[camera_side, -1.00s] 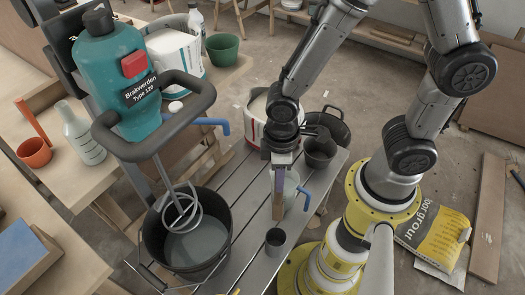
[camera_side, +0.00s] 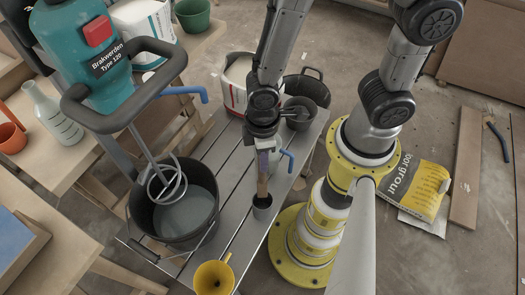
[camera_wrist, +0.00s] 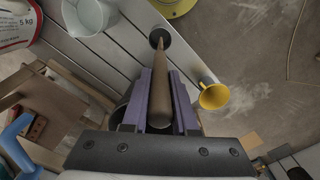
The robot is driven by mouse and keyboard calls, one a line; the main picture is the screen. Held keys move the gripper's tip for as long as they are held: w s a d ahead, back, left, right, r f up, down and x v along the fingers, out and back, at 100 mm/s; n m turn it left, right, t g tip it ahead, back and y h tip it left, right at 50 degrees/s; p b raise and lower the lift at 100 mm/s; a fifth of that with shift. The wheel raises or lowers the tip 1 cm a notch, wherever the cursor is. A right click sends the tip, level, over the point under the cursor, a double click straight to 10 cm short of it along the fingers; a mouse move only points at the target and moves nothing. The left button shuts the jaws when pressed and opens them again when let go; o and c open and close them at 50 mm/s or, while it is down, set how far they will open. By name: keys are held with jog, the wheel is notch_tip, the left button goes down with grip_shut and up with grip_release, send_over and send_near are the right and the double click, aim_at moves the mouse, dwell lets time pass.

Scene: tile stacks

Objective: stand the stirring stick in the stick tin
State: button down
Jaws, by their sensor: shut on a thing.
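My gripper (camera_side: 262,152) is shut on the brown stirring stick (camera_side: 262,184), which hangs upright below the fingers. The stick tin (camera_side: 262,210) is a small dark grey cup on the slatted bench, straight under the stick. In the side view the stick's lower end meets the tin's mouth; how far inside it is, I cannot tell. In the wrist view the stick (camera_wrist: 160,96) runs between my purple fingers (camera_wrist: 160,80), and its far end overlaps the dark tin (camera_wrist: 160,36).
A yellow funnel (camera_side: 214,278) stands near the bench's front end. A black bucket (camera_side: 150,219) of grey mix with the mixer's whisk is on the left. A pale jug (camera_wrist: 88,14) with a blue handle (camera_side: 289,160) is close behind the tin.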

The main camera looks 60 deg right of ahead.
aim_at(263, 175)
jog(key=shift+f, duration=4.2)
jog(key=c, duration=0.6)
grip_release()
jog(key=shift+r, duration=0.1)
notch_tip(263, 175, up, 14)
jog(key=shift+f, duration=0.2)
